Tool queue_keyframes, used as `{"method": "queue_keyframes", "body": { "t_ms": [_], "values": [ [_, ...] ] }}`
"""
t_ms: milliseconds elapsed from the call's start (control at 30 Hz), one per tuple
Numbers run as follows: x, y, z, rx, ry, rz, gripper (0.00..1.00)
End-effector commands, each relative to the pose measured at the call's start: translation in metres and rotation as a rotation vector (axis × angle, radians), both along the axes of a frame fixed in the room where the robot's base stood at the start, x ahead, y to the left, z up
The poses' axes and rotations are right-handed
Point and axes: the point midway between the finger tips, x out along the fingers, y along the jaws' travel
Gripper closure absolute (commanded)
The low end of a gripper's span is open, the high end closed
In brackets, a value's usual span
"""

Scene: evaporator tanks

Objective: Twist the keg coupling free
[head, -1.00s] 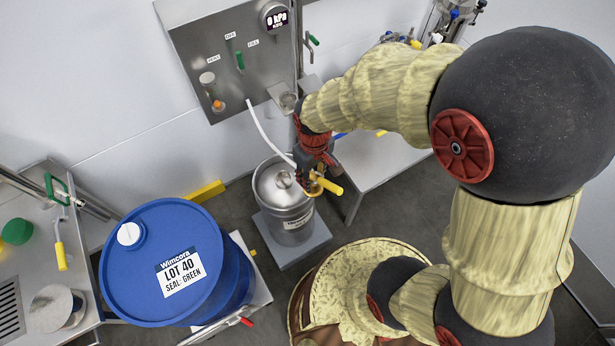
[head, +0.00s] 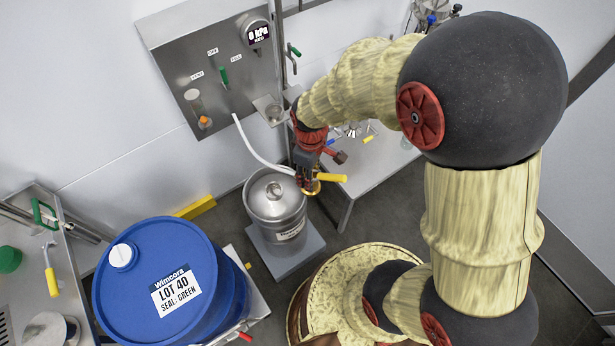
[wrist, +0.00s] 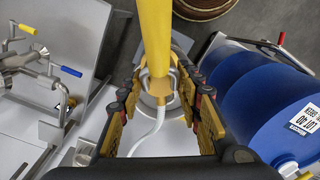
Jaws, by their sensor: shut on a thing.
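The keg coupling is a metal and brass-coloured fitting with a long yellow handle (head: 331,177). My gripper (head: 308,187) is shut on it. In the wrist view the coupling (wrist: 160,84) sits between the yellow finger pads, and its handle runs toward the top edge. A white hose (head: 262,153) runs from the wall panel to the coupling. The silver keg (head: 275,215) stands upright on a grey base, its neck (head: 273,190) in plain view. The coupling appears off to the right of the neck, apart from it. My fingers partly hide the coupling's lower end.
A blue drum (head: 150,275) labelled LOT 40 stands left of the keg. A steel wall panel (head: 210,65) with a gauge and valves is behind. A metal bench (head: 370,160) with small parts is at the right. A yellow block (head: 194,208) lies by the wall.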

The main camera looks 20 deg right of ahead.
Motion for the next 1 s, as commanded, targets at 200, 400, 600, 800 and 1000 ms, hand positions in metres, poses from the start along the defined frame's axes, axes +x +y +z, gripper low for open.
{"method": "queue_keyframes", "body": {
  "t_ms": [200, 400, 600, 800, 1000],
  "values": [
    [0.001, 0.000, 0.001, 0.000, -0.001, 0.000, 1.00],
    [0.009, -0.005, 0.001, 0.000, -0.001, 0.063, 1.00],
    [0.024, -0.015, 0.001, 0.000, -0.001, 0.191, 1.00],
    [0.023, -0.014, 0.000, 0.000, -0.001, 0.198, 0.55],
    [0.023, -0.014, 0.000, 0.000, 0.000, 0.197, 0.44]
  ]
}}
